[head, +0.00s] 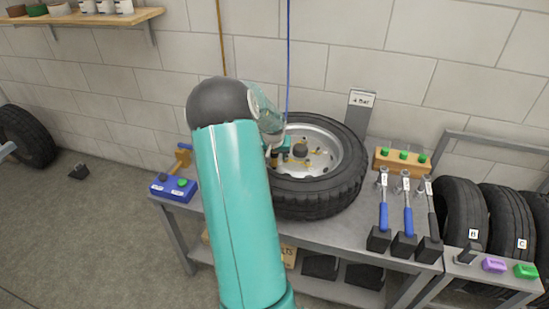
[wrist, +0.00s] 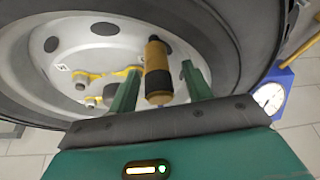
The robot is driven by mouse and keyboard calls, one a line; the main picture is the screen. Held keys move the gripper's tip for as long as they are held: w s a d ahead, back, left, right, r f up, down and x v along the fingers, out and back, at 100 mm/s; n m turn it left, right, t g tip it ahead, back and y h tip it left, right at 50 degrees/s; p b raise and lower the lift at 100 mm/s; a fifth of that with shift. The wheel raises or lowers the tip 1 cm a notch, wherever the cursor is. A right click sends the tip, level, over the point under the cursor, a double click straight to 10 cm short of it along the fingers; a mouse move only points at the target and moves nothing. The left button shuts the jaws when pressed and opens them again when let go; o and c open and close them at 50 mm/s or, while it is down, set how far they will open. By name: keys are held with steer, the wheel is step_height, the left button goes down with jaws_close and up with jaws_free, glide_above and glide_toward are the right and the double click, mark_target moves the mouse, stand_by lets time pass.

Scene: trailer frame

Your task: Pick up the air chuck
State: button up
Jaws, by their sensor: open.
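A yellow and black cylindrical tool, which looks like the air chuck (wrist: 157,72), stands out in front of the wheel in the wrist view. It lies between the two green fingers of my gripper (wrist: 160,68), with a visible gap to each finger. My gripper is open and not closed on it. In the head view my gripper (head: 287,149) is at the left part of the wheel rim, partly hidden by my arm. A small orange-brown piece (head: 273,158) shows beside it; I cannot tell if it is the chuck.
The tyred wheel (head: 318,196) lies on a grey workbench (head: 350,233). A blue hose (head: 288,60) hangs above it. A blue box (head: 172,187) stands left; tools with blue handles (head: 383,215) stand right. A dial gauge (wrist: 270,97) is at the right in the wrist view.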

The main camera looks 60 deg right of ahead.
steer(key=shift+c, duration=0.3)
jaws_close()
steer(key=shift+r, duration=0.1)
